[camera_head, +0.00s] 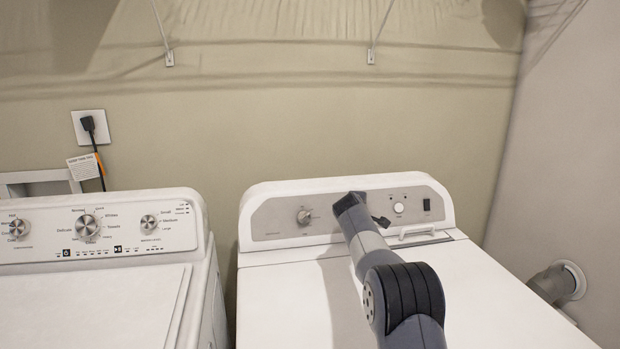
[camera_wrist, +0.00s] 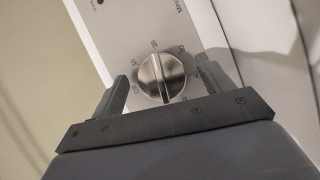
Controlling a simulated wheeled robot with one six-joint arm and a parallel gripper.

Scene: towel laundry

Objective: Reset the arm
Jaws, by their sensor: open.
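My gripper (camera_wrist: 163,80) is open, with one dark finger on each side of a round silver knob (camera_wrist: 160,74) in the wrist view. I cannot tell whether the fingers touch the knob. The knob has a raised grip bar and numbers printed around it. In the head view my arm reaches over the right-hand white machine (camera_head: 285,295), with its end in front of the grey control panel (camera_head: 272,226). The arm hides part of that panel, and the gripper is mostly hidden there.
The panel also carries a left knob (camera_head: 304,216), a round white button (camera_head: 398,208) and a black switch (camera_head: 427,204). A white washer (camera_head: 95,300) stands to the left, across a narrow gap. A vent pipe (camera_head: 553,283) is at the right wall. The machine tops are clear.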

